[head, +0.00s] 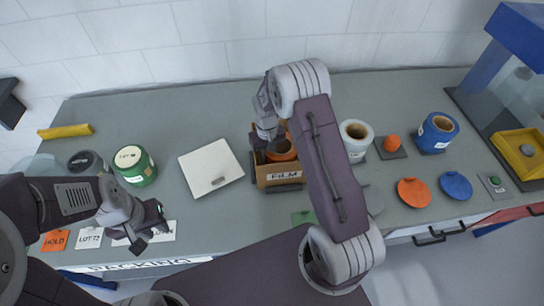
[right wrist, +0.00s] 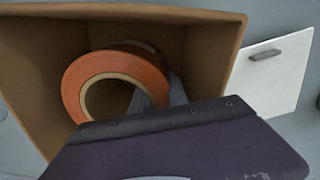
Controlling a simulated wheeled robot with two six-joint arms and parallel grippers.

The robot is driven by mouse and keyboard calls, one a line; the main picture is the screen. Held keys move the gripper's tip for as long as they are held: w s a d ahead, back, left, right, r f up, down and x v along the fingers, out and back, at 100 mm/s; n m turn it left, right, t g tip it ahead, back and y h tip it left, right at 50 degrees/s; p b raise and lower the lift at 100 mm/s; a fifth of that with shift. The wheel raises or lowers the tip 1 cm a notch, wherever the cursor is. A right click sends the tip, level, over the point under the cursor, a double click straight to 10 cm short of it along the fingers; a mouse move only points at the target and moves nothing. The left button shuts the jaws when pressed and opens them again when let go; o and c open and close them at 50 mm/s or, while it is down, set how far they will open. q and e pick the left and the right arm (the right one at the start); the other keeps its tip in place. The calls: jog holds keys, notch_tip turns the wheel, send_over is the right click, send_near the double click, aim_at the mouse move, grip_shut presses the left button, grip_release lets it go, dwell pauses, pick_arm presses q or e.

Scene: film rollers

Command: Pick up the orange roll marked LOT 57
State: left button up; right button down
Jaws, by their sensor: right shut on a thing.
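The orange roll (head: 283,152) sits in the brown box (head: 280,178) whose front label reads FILM. The right wrist view shows the roll (right wrist: 75,88) inside the box (right wrist: 213,40), with its pale core ring facing the camera. A pale label patch is on its far side, but I cannot read a lot number. My right gripper (head: 265,140) reaches down into the box and is shut on the roll's wall, with a finger at the core. Its fingertips (right wrist: 160,97) are partly hidden. My left gripper (head: 150,225) is open and empty above the cards at the front left.
A white lid (head: 211,167) lies left of the box. Cards, including HOLD (head: 55,241), line the front left.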

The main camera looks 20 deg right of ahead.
notch_tip(320, 180, up, 9)
jog(key=shift+r, duration=0.15)
